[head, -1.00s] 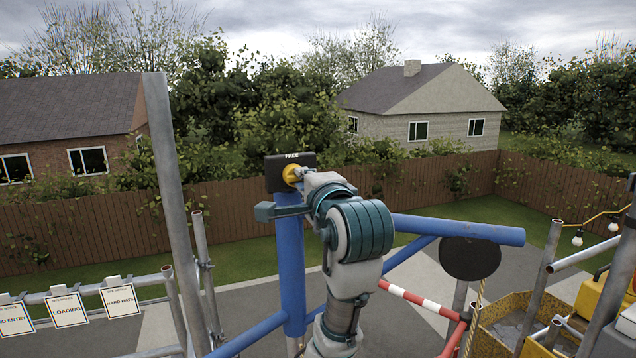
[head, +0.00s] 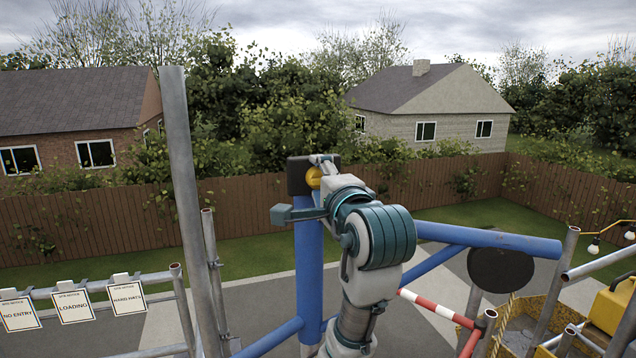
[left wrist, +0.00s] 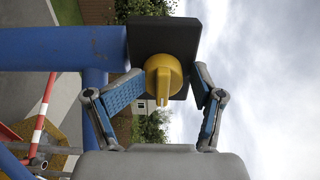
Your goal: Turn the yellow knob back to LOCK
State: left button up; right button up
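The yellow knob (head: 314,178) sits on a black box (head: 297,177) at the top of a blue post. The left wrist view also shows the knob (left wrist: 163,76) close up, its narrow grip toward the camera, with the black box (left wrist: 180,36) behind it. My left gripper (left wrist: 169,72) is open, one finger on each side of the knob, with visible gaps. In the head view the left gripper (head: 322,164) is at the knob and partly covers it. No LOCK marking is readable. My right gripper is not in view.
Blue rails (head: 490,239) run right from the post. A grey scaffold pole (head: 183,190) stands to the left, near hanging notice signs (head: 73,306). A round dark disc (head: 500,271) and a red-white bar (head: 435,307) are at the right. Open air surrounds the box top.

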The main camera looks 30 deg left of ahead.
pick_arm(q)
jog(key=w+v, duration=0.1)
jog(key=v, duration=1.2)
jog(key=shift+s+d, duration=0.15)
jog(key=shift+d, duration=0.3)
jog(key=shift+a, duration=0.1)
